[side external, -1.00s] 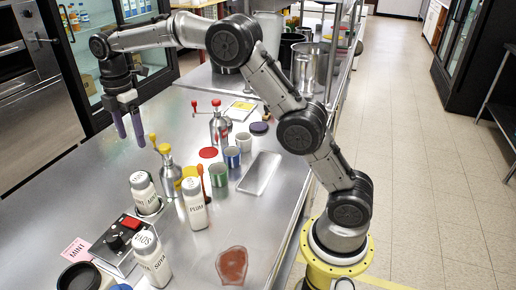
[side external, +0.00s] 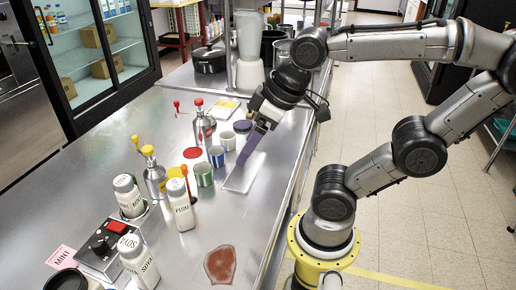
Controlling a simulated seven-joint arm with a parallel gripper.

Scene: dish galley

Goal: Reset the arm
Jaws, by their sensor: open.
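My gripper (side external: 250,143) has purple fingers and points down and to the left. It is above the white rectangular tray (side external: 236,184) near the right edge of the steel counter. The fingers overlap each other in this view, and nothing shows between them. I cannot tell whether the tips touch the tray. My arm reaches in from the yellow base at the right, with its elbow out over the floor side.
White labelled bottles (side external: 180,204), a control box (side external: 103,247) and a reddish-brown patch (side external: 220,265) are nearer. A blender (side external: 250,35) stands behind.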

